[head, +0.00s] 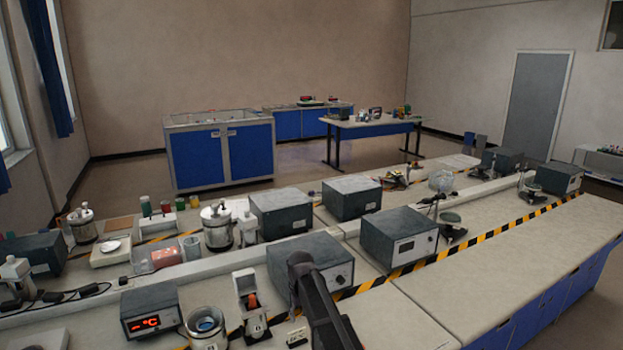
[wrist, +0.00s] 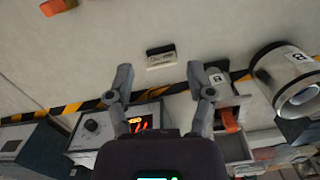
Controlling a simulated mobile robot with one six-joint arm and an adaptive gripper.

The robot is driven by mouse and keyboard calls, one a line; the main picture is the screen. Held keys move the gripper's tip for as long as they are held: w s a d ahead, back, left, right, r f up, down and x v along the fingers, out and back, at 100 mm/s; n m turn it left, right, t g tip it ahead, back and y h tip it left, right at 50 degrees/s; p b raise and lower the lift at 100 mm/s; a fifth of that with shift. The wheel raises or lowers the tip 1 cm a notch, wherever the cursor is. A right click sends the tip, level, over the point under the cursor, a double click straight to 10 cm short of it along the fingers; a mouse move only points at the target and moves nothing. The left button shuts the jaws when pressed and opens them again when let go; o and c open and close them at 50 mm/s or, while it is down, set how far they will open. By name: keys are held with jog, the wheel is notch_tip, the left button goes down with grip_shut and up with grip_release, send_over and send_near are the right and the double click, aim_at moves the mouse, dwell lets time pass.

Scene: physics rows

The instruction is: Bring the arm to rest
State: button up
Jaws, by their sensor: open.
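My gripper (wrist: 160,80) shows in the wrist view with its two grey fingers spread apart and nothing between the tips. It is above the lab bench (wrist: 80,60), over the yellow-and-black striped tape. The box with the red display (wrist: 155,123) shows behind and between the fingers. In the head view my dark arm reaches up from the bottom edge over the bench, beside a grey box (head: 345,272). I cannot make out the fingers in that view.
A small white device with an orange part (wrist: 229,120) is near the right finger. In the head view, the bench's right front (head: 470,290) is clear; several instrument boxes (head: 398,236) stand behind.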

jog(key=s+d+f+m+b, duration=0.1)
jog(key=s+d+f+b, duration=0.1)
jog(key=s+d, duration=0.8)
jog(key=s+d+f+m+b, duration=0.2)
jog(key=s+d+f, duration=0.1)
jog(key=s+d, duration=0.6)
jog(key=shift+s+d+f+t+b, duration=0.25)
jog(key=shift+s+d+t+b, duration=0.15)
jog(key=shift+s, duration=0.65)
